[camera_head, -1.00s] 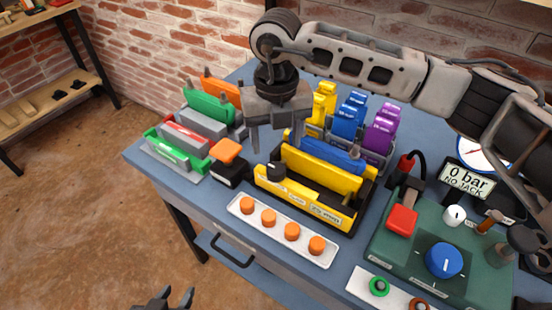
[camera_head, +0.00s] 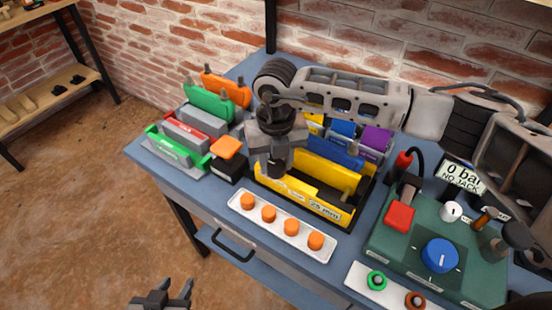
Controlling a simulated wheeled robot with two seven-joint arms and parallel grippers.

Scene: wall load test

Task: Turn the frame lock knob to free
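The yellow frame (camera_head: 320,202) with a "25 mm" label stands in a black tray on the blue bench. My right gripper (camera_head: 275,164) comes from above and points down at the left end of its front wall, where the black knob was seen earlier. The gripper's fingers and wrist cover that knob, with only a dark part showing between the fingertips. Whether the fingers press on it cannot be told. The knob's pointer is hidden. My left gripper (camera_head: 163,296) is open and empty at the bottom edge, off the bench.
A white strip with orange buttons (camera_head: 292,227) lies in front of the frame. An orange-topped black block (camera_head: 226,158) stands close left of my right gripper. A green panel (camera_head: 400,246) with a blue dial (camera_head: 440,255) is to the right. Colored blocks stand behind.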

